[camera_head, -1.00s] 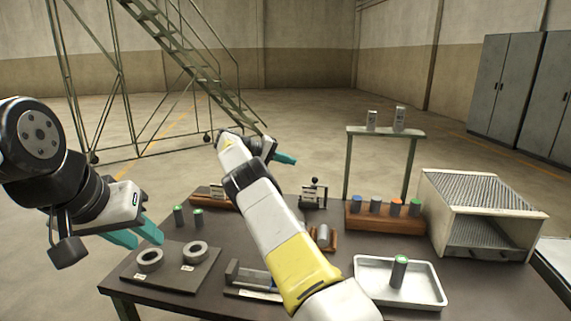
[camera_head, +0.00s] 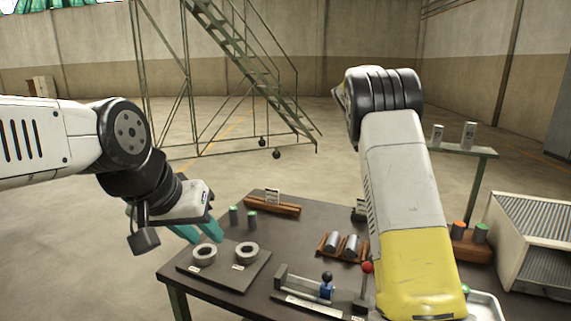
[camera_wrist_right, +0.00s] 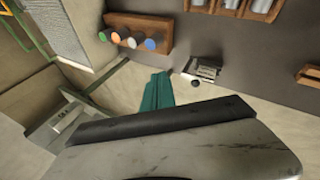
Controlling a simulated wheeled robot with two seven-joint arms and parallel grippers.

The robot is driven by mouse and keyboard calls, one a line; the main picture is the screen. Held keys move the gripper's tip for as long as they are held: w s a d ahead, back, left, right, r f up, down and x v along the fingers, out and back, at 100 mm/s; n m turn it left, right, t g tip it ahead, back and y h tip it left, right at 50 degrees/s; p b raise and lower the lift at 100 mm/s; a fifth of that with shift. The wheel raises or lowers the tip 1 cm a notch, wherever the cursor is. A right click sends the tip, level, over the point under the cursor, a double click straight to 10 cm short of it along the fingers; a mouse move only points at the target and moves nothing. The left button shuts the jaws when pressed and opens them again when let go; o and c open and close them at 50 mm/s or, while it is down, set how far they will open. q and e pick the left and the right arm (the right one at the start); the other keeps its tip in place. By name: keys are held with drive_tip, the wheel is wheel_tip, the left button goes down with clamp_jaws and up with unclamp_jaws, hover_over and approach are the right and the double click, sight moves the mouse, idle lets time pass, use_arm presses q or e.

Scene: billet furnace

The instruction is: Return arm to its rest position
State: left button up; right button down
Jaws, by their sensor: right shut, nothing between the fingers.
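My left gripper (camera_head: 198,232) hangs at the left of the table in the head view. Its two teal fingers are apart with nothing between them, beside the dark plate with two grey rings. My right arm (camera_head: 400,190) rises upright on the right of the head view, white with a yellow band, and its gripper is hidden there. In the right wrist view my right gripper (camera_wrist_right: 157,92) shows teal fingers together and empty, above the floor and table edge area. I cannot tell its exact height.
The dark table (camera_head: 310,225) holds a ring plate (camera_head: 225,270), a wooden cradle with grey cylinders (camera_head: 342,247), a fixture with a blue part (camera_head: 305,287) and a red-knobbed lever (camera_head: 367,268). A rack of coloured-capped cylinders (camera_wrist_right: 138,33) and a slatted box (camera_head: 530,240) stand at right.

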drive_tip(key=s+a+r+t+y, duration=0.1)
drive_tip(key=s+a+r+y, duration=0.1)
drive_tip(key=s, duration=0.4)
drive_tip(key=s+a+r+t+y, duration=0.1)
drive_tip(key=s+a+r+y, duration=0.1)
drive_tip(key=s, duration=0.5)
drive_tip(key=s+a+f+n+t+y, duration=0.1)
drive_tip(key=s+a, duration=0.5)
drive_tip(key=s, duration=0.7)
drive_tip(key=s+a+f+n+t+y, duration=0.1)
drive_tip(key=s+a+y, duration=0.2)
drive_tip(key=s, duration=1)
drive_tip(key=a, duration=0.3)
drive_tip(key=shift+a+f+t, duration=0.2)
drive_tip(key=shift+f+t, duration=0.2)
